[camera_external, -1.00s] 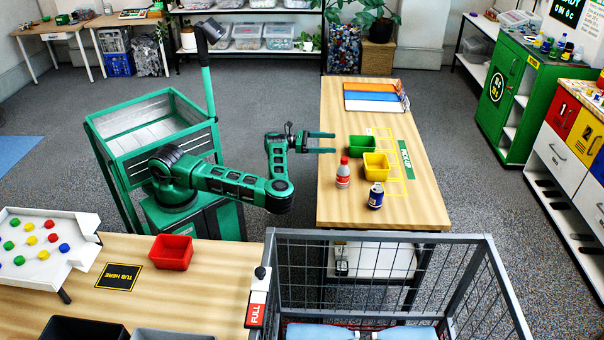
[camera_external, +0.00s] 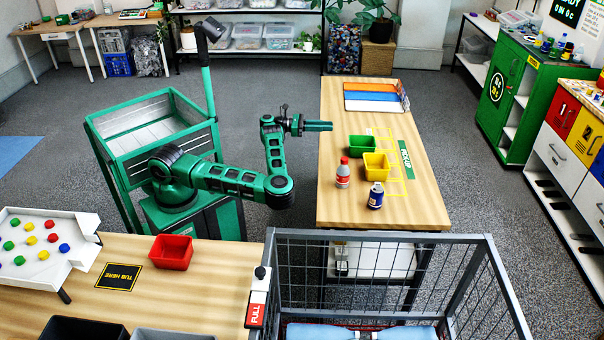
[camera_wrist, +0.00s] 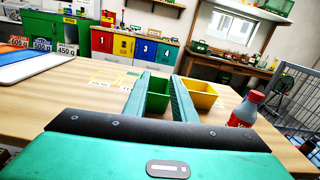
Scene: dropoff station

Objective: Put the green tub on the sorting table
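The green tub (camera_external: 361,146) stands on the right wooden table (camera_external: 345,205), beside a yellow tub. My gripper (camera_external: 331,126) is above that table's left edge, left of and above the green tub, apart from it. In the wrist view the two green fingers (camera_wrist: 156,97) are apart with nothing held; part of the green tub (camera_wrist: 158,88) shows beyond and between them. Another wooden table (camera_external: 215,288) at the lower left bears a black "TUB HERE" mat (camera_external: 118,276). I cannot tell from labels which table is the sorting table.
A red tub (camera_external: 171,253) is beside the mat. A wire cage (camera_external: 390,262) stands between the tables at the front.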

